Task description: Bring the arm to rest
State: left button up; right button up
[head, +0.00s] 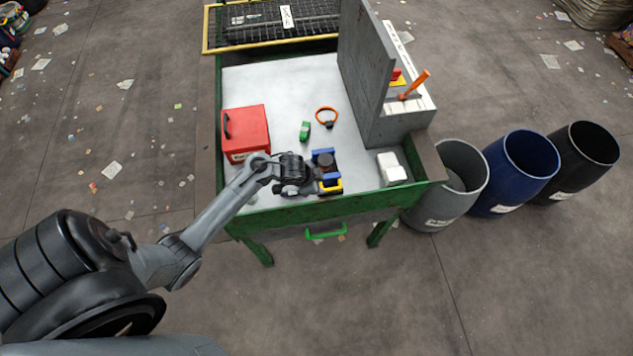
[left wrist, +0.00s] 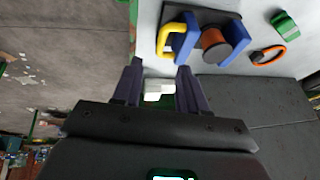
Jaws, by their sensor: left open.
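My left gripper (head: 314,185) is over the front part of the white-topped green table (head: 260,85), beside a blue and yellow object (head: 324,158). In the left wrist view its two dark fingers (left wrist: 158,88) are apart with nothing held between them. The blue and yellow object (left wrist: 210,42) shows there beyond the fingers, with blue plates, a brown round core and a yellow handle. In the head view my arm partly hides it. A white block (head: 391,168) lies farther right and shows beyond the finger gap (left wrist: 157,86). My right gripper is not in view.
A red box (head: 246,133) stands left on the table. A green item (head: 305,131) and an orange ring (head: 327,117) lie mid-table. A tall grey panel (head: 365,75) rises at the right. Grey (head: 445,205), blue (head: 512,180) and black bins (head: 578,170) stand on the floor.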

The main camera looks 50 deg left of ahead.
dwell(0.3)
pick_arm(q)
jog(key=s+d+g+p, duration=0.25)
jog(key=s+d, duration=0.55)
jog(key=s, duration=0.5)
jog(key=s+d+r+n+p, duration=0.1)
jog(key=s+r+n, duration=0.1)
jog(key=r, duration=0.6)
jog(key=s+d+r+n+t, duration=0.1)
jog(key=s+d+r+n, duration=0.1)
jog(key=r, duration=0.6)
jog(key=shift+s+r+n+y+p, duration=0.3)
jog(key=shift+s+r+n+p, duration=0.1)
jog(key=shift+s, duration=0.4)
jog(key=shift+f, duration=0.15)
